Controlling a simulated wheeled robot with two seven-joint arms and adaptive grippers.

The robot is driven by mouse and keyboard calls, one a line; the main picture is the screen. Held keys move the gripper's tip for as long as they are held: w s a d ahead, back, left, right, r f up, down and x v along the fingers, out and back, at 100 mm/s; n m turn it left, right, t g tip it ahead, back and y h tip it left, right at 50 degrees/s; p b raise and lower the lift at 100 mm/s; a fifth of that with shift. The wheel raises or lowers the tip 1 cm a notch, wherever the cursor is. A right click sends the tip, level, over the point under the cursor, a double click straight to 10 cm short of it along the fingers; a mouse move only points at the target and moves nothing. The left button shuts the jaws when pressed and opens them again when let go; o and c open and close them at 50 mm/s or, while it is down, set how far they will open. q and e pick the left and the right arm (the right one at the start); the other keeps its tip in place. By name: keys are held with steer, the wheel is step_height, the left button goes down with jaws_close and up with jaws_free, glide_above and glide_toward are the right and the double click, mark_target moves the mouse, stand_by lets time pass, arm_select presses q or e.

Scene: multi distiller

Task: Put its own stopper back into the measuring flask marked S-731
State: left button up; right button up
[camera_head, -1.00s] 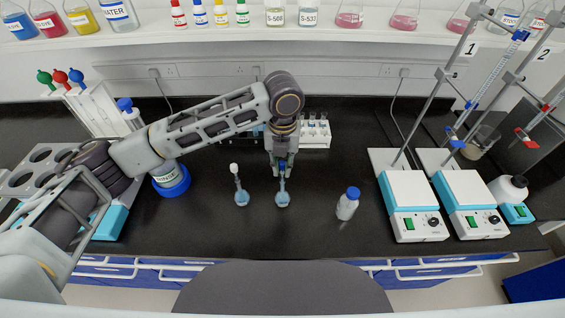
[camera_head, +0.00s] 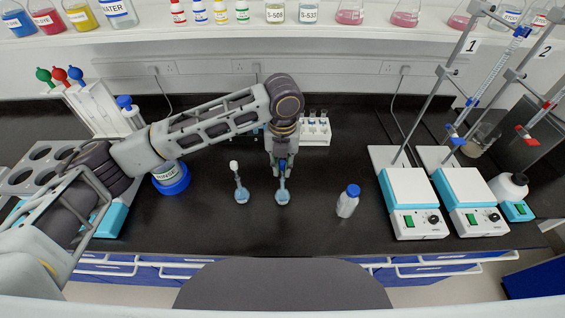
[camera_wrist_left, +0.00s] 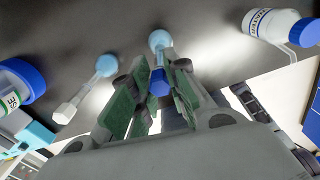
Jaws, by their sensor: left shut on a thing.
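A small measuring flask (camera_head: 282,197) with blue liquid stands upright on the bench below my left gripper (camera_head: 281,171). The left gripper points down and is shut on a blue stopper (camera_wrist_left: 158,88), which shows between the green finger pads in the left wrist view. The stopper is in line with the neck of this flask (camera_wrist_left: 159,42); I cannot tell how deep it sits. A second flask (camera_head: 241,195) with a white stopper (camera_head: 234,165) stands to the left, also in the left wrist view (camera_wrist_left: 105,66). I cannot read either flask's mark. My right gripper is not in view.
A white bottle with a blue cap (camera_head: 348,201) stands to the right. A vial rack (camera_head: 316,133) is behind, and two hotplates (camera_head: 415,224) are at the right. The front bench is clear.

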arm_select(q)
steer(key=shift+f, duration=0.35)
stand_by(0.4)
steer(key=o, duration=0.7)
steer(key=shift+r, duration=0.15)
steer(key=shift+r, duration=5.9)
